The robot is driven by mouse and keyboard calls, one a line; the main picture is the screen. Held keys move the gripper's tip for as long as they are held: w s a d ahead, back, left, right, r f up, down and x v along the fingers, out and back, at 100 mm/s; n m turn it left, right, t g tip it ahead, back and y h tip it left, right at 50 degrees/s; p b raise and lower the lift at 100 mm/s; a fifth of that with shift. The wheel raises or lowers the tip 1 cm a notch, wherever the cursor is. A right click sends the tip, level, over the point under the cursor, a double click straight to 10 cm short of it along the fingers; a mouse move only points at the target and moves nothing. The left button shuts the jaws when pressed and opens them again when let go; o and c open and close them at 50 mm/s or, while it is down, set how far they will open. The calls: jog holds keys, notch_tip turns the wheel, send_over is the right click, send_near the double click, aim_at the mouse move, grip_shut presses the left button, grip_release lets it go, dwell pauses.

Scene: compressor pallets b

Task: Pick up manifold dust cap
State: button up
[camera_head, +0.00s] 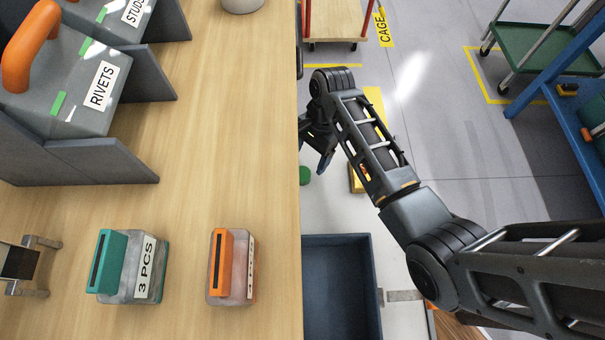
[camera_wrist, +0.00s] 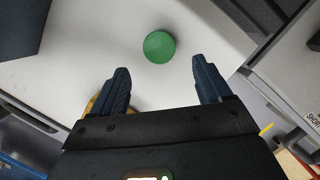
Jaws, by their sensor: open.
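A round green cap (camera_wrist: 159,47) lies on a white surface in the wrist view, ahead of my fingertips and roughly centred between them. It looks like the manifold dust cap. In the head view a small part of the green cap (camera_head: 305,175) shows beside the wooden table's edge, below my gripper. My gripper (camera_wrist: 163,82) is open and empty, with its two dark blue fingers apart. In the head view my gripper (camera_head: 322,150) is partly hidden by the arm, just right of the table edge.
The wooden table (camera_head: 195,190) fills the left and holds a RIVETS box (camera_head: 75,85), a teal-handled block (camera_head: 128,268) and an orange-handled block (camera_head: 232,268). A dark blue bin (camera_head: 340,285) stands near the cap on the white surface (camera_wrist: 90,50). A green cart (camera_head: 535,45) is farther off.

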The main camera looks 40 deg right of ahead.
aim_at(304, 172)
jog(key=x, duration=0.6)
jog(key=shift+a+f+b, duration=0.2)
jog(key=shift+f+b, duration=0.05)
jog(key=shift+b, duration=0.15)
jog(key=shift+c, duration=0.3)
jog(key=c, duration=1)
